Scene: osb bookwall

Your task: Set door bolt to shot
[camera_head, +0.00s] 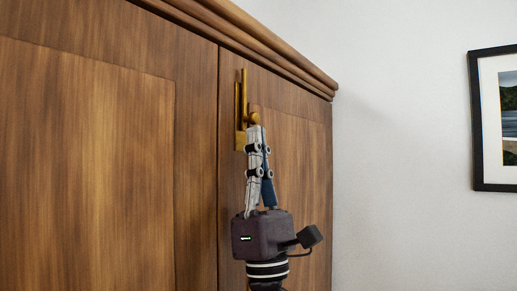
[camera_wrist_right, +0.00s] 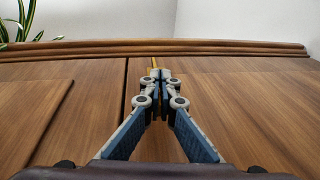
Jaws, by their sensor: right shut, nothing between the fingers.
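The brass door bolt (camera_head: 239,112) is mounted upright near the top of the wooden cabinet's right door, just right of the seam between the doors. Its rod points up and a small knob (camera_head: 253,118) sticks out to the right. My right gripper (camera_head: 254,130) is shut and empty, pointing up, with its fingertips just below the knob; I cannot tell whether they touch it. In the right wrist view the shut fingertips (camera_wrist_right: 162,75) hide most of the bolt, and only its top (camera_wrist_right: 154,63) shows. My left gripper is not in view.
The cabinet's left door (camera_head: 90,160) fills the left side. A thick wooden cornice (camera_head: 270,52) runs along the top, above the bolt. A framed picture (camera_head: 497,118) hangs on the white wall at right. A plant (camera_wrist_right: 22,22) shows beyond the cabinet top.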

